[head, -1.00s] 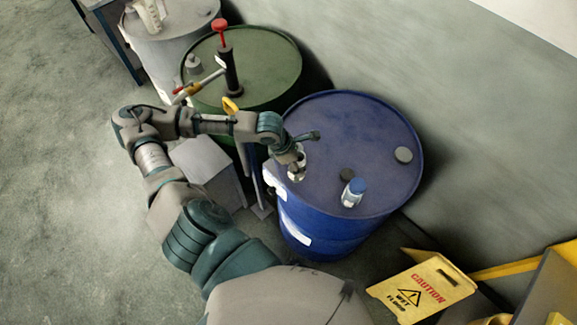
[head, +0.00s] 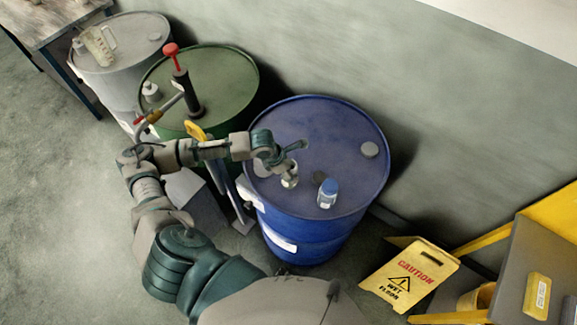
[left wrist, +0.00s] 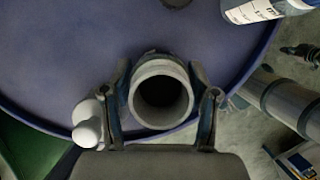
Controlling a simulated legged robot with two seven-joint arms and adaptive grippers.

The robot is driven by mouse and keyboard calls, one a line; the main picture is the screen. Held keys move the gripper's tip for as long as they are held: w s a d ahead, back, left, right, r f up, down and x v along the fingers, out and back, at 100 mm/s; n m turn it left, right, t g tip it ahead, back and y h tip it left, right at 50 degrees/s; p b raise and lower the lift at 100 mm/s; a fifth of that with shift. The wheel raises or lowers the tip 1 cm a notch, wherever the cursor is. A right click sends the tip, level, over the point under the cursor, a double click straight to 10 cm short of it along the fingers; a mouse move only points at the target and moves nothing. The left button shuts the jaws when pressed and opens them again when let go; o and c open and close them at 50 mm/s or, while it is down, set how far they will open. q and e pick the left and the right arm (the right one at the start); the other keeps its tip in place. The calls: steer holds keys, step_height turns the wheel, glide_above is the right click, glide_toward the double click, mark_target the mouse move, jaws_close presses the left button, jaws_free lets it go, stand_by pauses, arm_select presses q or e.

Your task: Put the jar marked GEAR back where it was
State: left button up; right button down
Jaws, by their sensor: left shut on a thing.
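My left gripper (head: 287,170) is shut on a small open-topped jar (head: 289,182) above the left part of the blue drum's top (head: 345,130). In the left wrist view the jar's round open mouth (left wrist: 161,68) sits between the two fingers, its inside dark. Any marking on it cannot be read. Whether its base touches the drum cannot be told. A clear jar with a blue cap (head: 328,193) stands upright on the drum, to the right of the held jar. My right gripper is not in view.
A dark round cap (head: 320,177) and a grey disc (head: 369,149) are on the blue drum. The green drum (head: 230,85) with a red-handled pump (head: 180,75) stands behind left. A yellow caution sign (head: 405,275) is on the floor at right.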

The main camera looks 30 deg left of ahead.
arm_select(q)
steer(key=o, duration=1.6)
steer(key=shift+f, duration=0.1)
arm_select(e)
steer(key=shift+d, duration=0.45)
arm_select(q)
steer(key=v, duration=1.2)
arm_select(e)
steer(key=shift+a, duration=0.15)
